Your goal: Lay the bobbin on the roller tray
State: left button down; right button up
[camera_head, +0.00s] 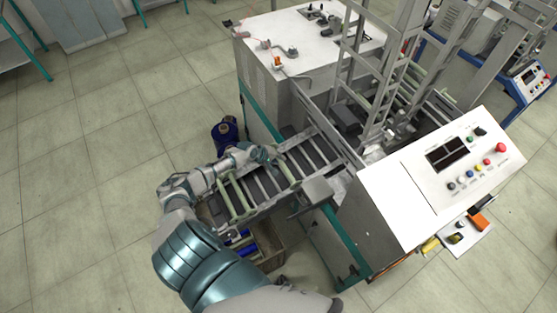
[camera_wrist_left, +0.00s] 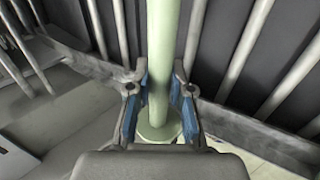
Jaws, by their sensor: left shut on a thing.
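The bobbin is a pale green tube with a round flange at its near end, seen large in the left wrist view (camera_wrist_left: 163,60). My left gripper (camera_head: 268,156) is shut on it, with blue-lined fingers on both sides of the tube near the flange. In the head view the bobbin (camera_head: 288,172) shows partly beyond the gripper, over the roller tray (camera_head: 318,158). The tray has several parallel rollers between metal side rails. I cannot tell whether the bobbin touches the rollers. My right gripper is not in view.
Another pale green bar (camera_head: 237,200) crosses the tray's outer end. A brown box (camera_head: 270,253) with blue items stands below. Dark blue spools (camera_head: 226,132) stand on the floor behind. The white control panel (camera_head: 455,165) and metal uprights flank the tray on the right.

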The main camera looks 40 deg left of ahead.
pick_arm(q)
jog(key=shift+d, duration=0.1)
jog(key=c, duration=1)
grip_release()
jog(key=o, duration=1)
jog(key=shift+r, duration=0.1)
notch_tip(320, 180, up, 8)
jog(key=p, duration=0.8)
jog(key=shift+r+p, duration=0.25)
jog(key=shift+p, duration=0.1)
notch_tip(320, 180, up, 2)
jog(key=shift+r+p, duration=0.2)
jog(key=shift+p, duration=0.65)
